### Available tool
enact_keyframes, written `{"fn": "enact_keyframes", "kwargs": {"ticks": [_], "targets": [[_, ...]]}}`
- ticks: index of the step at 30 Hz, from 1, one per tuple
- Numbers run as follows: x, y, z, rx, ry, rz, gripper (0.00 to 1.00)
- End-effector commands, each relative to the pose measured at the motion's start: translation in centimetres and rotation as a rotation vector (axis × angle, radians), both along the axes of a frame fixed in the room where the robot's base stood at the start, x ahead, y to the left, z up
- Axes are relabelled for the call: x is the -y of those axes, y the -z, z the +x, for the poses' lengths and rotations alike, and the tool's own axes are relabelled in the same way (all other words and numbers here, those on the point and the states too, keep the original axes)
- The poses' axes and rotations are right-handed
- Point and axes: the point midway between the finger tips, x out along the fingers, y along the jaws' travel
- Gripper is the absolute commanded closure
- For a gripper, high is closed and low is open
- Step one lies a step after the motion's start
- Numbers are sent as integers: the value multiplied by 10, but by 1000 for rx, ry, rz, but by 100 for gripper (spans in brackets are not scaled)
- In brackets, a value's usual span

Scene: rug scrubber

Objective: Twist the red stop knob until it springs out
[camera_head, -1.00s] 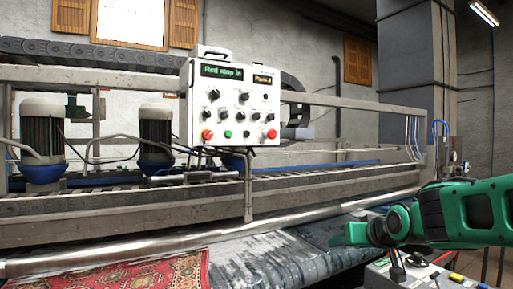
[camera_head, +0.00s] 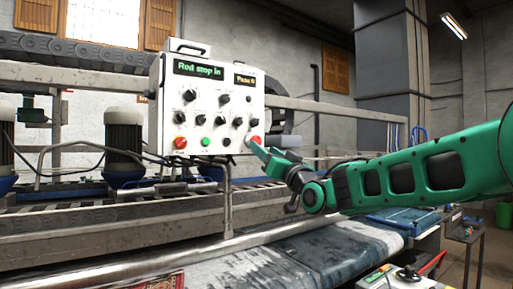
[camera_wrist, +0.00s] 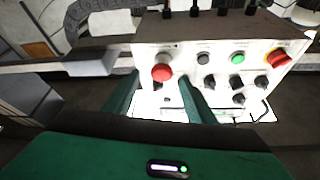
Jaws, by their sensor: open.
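The white control panel (camera_head: 207,105) carries a red mushroom-shaped stop knob (camera_head: 255,140) at its lower right. In the wrist view this red stop knob (camera_wrist: 162,72) appears upper middle, in line with the space between my two green fingers. My gripper (camera_head: 262,151) is open, its fingertips close to the knob; I cannot tell whether they touch it. The panel's display (camera_head: 198,70) reads "Red stop in". A second red knob (camera_head: 180,142) sits at the panel's lower left; the wrist view shows this red knob (camera_wrist: 277,57) with yellow around it.
A green button (camera_head: 205,142) and several black knobs share the panel. A metal post (camera_head: 227,200) stands below it. A frame rail (camera_head: 335,110) runs behind. A conveyor bed with wet fabric (camera_head: 320,255) lies below, and a small control box (camera_head: 400,280) sits front right.

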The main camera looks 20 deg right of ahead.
Motion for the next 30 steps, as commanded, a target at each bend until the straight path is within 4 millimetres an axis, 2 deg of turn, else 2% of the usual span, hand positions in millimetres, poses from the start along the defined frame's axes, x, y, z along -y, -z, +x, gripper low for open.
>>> {"fn": "enact_keyframes", "kwargs": {"ticks": [3, 10, 16, 24, 25, 27, 30], "targets": [[-8, -7, 21, -2, -4, -1, 49], [-17, -19, 50, -2, -7, -1, 49], [-19, -24, 60, -2, -6, -1, 49], [-19, -25, 61, -2, -5, -1, 49], [-19, -25, 61, -2, -5, -1, 54], [-19, -25, 61, -2, -5, -1, 71], [-19, -24, 61, -2, -5, -1, 90]]}}
